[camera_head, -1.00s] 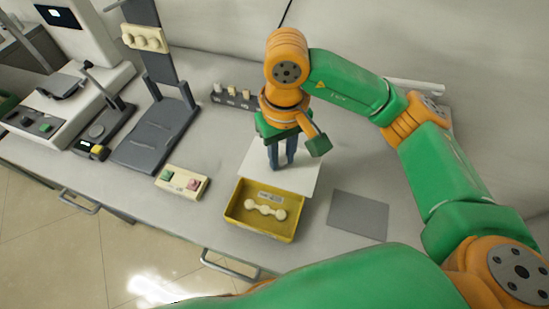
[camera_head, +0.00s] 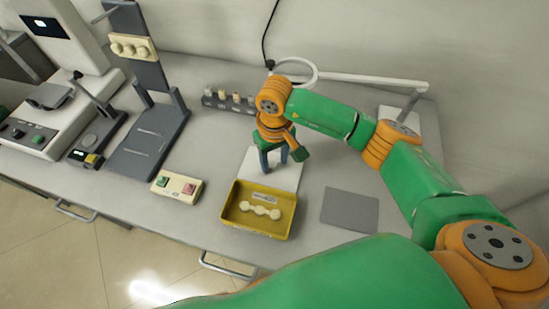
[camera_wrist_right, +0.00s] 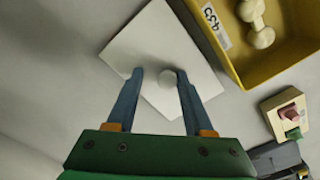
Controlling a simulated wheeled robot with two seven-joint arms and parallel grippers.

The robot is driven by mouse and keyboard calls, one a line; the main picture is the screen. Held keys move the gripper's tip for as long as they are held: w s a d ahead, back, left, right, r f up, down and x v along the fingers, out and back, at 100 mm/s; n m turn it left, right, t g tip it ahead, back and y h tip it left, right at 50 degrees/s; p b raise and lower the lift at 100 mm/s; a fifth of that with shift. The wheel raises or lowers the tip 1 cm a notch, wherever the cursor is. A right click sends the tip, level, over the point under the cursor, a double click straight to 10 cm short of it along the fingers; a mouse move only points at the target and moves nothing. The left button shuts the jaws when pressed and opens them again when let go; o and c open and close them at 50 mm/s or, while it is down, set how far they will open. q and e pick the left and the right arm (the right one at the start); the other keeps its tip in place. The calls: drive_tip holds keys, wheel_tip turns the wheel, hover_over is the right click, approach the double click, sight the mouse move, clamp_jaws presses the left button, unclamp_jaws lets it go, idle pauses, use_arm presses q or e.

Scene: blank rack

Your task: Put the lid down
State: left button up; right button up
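The lid (camera_head: 287,176) is a white square plate lying behind the yellow tray, apparently flat on the table. The yellow tray (camera_head: 229,222) holds a pale knobbed piece (camera_head: 260,211). My left gripper is not in view.
A grey square pad (camera_head: 350,209) lies to the right of the tray. A button box (camera_head: 177,187) is on the left, near a dark stand (camera_head: 149,135). A small dark rack (camera_head: 228,102) and a white lamp (camera_head: 350,78) stand behind. Bare table lies around the pad.

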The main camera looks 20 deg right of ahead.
sight(275, 162)
drive_tip(key=shift+r, duration=0.45)
wheel_tip(275, 162, up, 11)
drive_tip(key=b, duration=0.1)
drive_tip(key=shift+r+b, duration=0.2)
drive_tip(key=shift+b, duration=0.15)
